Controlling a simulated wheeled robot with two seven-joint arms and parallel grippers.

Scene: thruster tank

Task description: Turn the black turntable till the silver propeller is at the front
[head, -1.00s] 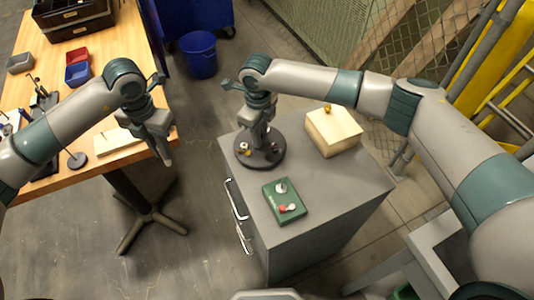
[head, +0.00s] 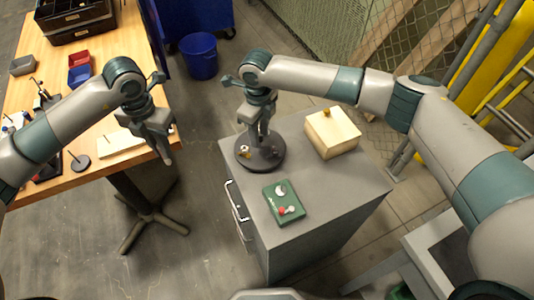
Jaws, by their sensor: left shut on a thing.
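The black turntable (head: 262,165) is a round disc on the grey cabinet top. Small parts sit on it: a pale and gold one (head: 243,151) at its left and a darker one (head: 273,153) at its right. They are too small to tell which is the silver propeller. My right gripper (head: 262,140) points down over the back of the turntable and hides part of it. I cannot tell whether its fingers are open or touching anything. My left gripper (head: 167,158) is shut, beside the wooden table's edge, well away from the turntable. What it holds is not clear.
A green box (head: 284,204) with a silver knob and red and white buttons lies in front of the turntable on the grey cabinet (head: 335,190). A pale wooden block (head: 333,134) with a gold knob stands at its right. The wooden table (head: 100,180) is at left.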

